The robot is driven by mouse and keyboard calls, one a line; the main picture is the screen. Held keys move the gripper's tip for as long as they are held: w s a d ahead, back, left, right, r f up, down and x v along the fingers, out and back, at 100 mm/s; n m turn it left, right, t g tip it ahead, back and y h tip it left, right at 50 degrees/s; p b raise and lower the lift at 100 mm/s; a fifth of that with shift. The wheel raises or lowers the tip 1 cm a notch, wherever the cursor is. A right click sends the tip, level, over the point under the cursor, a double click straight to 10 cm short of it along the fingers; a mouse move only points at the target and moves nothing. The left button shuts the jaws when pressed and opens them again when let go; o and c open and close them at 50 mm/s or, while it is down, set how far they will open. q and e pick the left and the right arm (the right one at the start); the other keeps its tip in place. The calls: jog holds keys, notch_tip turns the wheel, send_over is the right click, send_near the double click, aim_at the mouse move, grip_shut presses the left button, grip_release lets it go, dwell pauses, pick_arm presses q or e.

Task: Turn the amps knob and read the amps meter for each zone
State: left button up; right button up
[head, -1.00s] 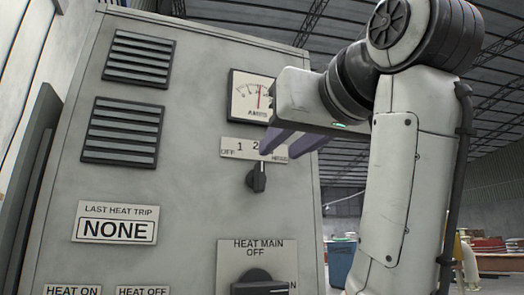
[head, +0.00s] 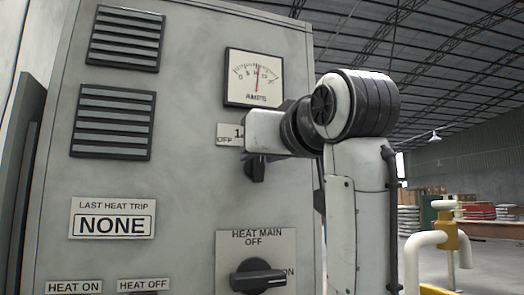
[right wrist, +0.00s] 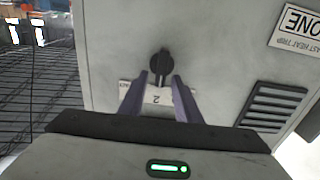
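The amps meter (head: 254,78) is a white square dial on the grey cabinet in the head view. Its red needle stands near upright, about mid-scale; the small numbers are hard to read. The black amps knob (head: 257,168) sits below it, and my right gripper body hides most of its label (head: 229,134). In the right wrist view, upside down, the knob (right wrist: 160,62) lies just beyond and between the tips of my right gripper (right wrist: 160,78). The two purple fingers are apart, with nothing between them that I can see held. My left gripper is not in view.
A heat main knob (head: 258,277) is lower on the cabinet (head: 190,150). A "NONE" heat trip plate (head: 111,224) and vents (head: 110,130) are at the left. A yellow valve with white pipes (head: 446,237) stands at the right.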

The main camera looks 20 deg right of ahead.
grip_shut()
jog(key=shift+m, duration=0.3)
jog(key=shift+d+f+m+p, duration=0.1)
jog(key=shift+d+m+p, duration=0.2)
jog(key=shift+m, duration=1.25)
jog(key=shift+d+f+m+p, duration=0.15)
jog(key=shift+d+m, duration=0.15)
jog(key=shift+m, duration=1.25)
jog(key=shift+r, duration=0.1)
grip_release()
